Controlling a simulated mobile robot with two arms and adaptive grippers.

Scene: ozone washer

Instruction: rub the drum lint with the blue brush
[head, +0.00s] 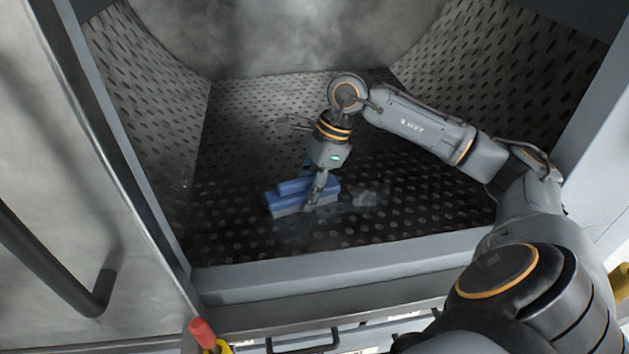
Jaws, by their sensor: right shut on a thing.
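The blue brush (290,198) is low inside the washer drum, at or close to the perforated floor. My right gripper (317,190) is shut on the brush from above; the fingers are partly hard to make out against it. Pale greyish drum lint (366,198) shows on the dark floor just right of the brush. A fainter greyish patch lies around and below the brush. Whether the brush touches the lint is not clear. My left gripper is not in view.
The drum's perforated side walls (155,120) slope up at left and right. A grey front sill (330,277) edges the opening. An open metal door with a dark handle (60,265) stands at the left. A red-tipped yellow thing (202,333) is at the bottom.

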